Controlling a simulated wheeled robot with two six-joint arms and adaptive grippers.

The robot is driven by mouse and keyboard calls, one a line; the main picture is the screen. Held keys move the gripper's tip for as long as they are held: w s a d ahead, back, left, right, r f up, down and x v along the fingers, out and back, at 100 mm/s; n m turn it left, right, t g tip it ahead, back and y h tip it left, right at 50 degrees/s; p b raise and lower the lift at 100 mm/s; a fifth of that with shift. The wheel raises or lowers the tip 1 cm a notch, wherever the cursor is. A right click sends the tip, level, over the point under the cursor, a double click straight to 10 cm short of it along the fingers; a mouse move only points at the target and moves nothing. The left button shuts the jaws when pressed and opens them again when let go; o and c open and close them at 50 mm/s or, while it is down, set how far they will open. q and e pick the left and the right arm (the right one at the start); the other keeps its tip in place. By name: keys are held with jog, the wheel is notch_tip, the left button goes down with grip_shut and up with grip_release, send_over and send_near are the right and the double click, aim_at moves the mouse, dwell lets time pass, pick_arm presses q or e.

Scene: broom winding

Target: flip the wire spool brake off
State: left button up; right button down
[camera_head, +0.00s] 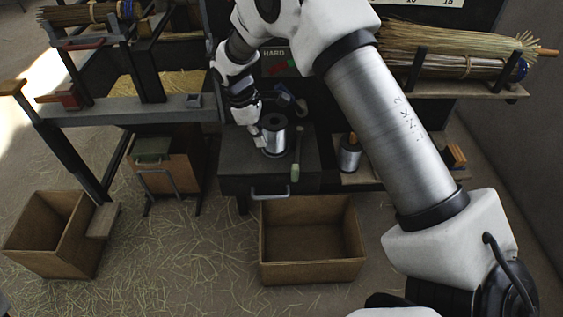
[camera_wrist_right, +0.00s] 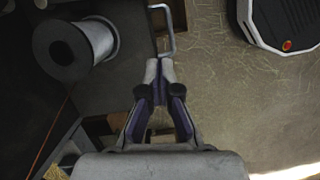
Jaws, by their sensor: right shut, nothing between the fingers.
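The wire spool (camera_head: 274,136), silver wire between dark flanges, stands on the dark bench top in the head view. In the right wrist view the spool (camera_wrist_right: 82,45) is at the upper left, apart from the fingers. A thin rod with a pale green grip (camera_head: 295,172) is just right of the spool; it may be the brake lever, but I cannot tell its setting. My right gripper (camera_head: 257,132) is beside the spool's left side in the head view. Its fingertips (camera_wrist_right: 158,68) are together and empty in the wrist view. My left gripper is out of view.
A second spool (camera_head: 350,155) stands to the right. A blue-and-dark part (camera_head: 287,97) is behind the spool. Straw bundles (camera_head: 450,65) lie on the right rack.

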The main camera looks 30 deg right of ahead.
jog(key=s+d+f, duration=0.4)
jog(key=d+f, duration=0.1)
jog(key=f, duration=0.4)
jog(key=shift+f+b, duration=0.3)
jog(key=shift+f, duration=0.05)
jog(key=shift+s, duration=0.1)
